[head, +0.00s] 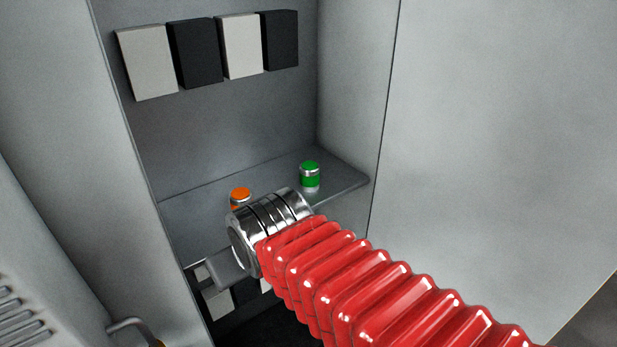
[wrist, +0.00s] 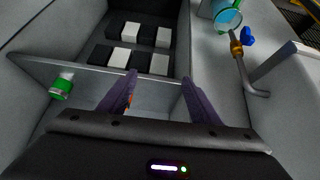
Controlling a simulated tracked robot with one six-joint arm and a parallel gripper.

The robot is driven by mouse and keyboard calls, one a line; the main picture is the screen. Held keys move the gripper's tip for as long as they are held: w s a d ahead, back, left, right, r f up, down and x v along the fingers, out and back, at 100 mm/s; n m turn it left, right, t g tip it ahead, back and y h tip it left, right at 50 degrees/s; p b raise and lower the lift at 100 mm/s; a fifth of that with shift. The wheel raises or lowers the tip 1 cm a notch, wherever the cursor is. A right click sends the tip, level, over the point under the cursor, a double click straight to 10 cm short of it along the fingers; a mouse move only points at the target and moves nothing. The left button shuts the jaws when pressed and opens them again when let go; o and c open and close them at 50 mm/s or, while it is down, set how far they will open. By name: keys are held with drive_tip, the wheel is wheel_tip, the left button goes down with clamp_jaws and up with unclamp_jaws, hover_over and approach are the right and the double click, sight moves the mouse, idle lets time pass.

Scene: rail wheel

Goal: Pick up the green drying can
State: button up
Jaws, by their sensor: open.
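The green can (head: 310,177) stands upright on the grey shelf (head: 215,205), near its right end. It has a green top and a silver band. In the wrist view the can (wrist: 61,87) shows at the left, well outside my fingers. My gripper (wrist: 159,77) is open, with its two purple fingers apart and nothing clearly held between them. In the head view, my arm's metal joint and red bellows hide most of the gripper. An orange-topped can (head: 240,194) stands left of the green one, partly behind my arm. A sliver of orange shows by the left finger in the wrist view.
The shelf is inside a grey cabinet with side walls. Light and dark blocks (head: 242,47) line the back wall above; more show below the shelf. A bent handle (head: 132,325) is at lower left. The shelf between the two cans looks clear.

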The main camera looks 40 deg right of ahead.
drive_tip(key=shift+o, duration=1)
drive_tip(key=w+d+m+t+h, duration=0.1)
drive_tip(key=w+d+t+h, duration=0.1)
drive_tip(key=w+d, duration=0.6)
drive_tip(key=shift+w+d+f, duration=0.25)
drive_tip(key=shift+d+f, duration=0.2)
drive_tip(key=shift+d, duration=0.2)
drive_tip(key=m+t+h, duration=0.1)
drive_tip(key=t+h, duration=0.1)
drive_tip(key=t, duration=0.3)
approach(310, 176)
drive_tip(key=w+a, duration=0.4)
drive_tip(key=shift+a, duration=0.35)
drive_tip(key=s+d+f+m+t, duration=0.1)
drive_tip(key=s+d+t, duration=0.1)
drive_tip(key=d, duration=0.4)
drive_tip(key=shift+s+d+f+t+h, duration=0.2)
drive_tip(key=shift+s+f+t+h, duration=0.2)
drive_tip(key=shift+t, duration=0.3)
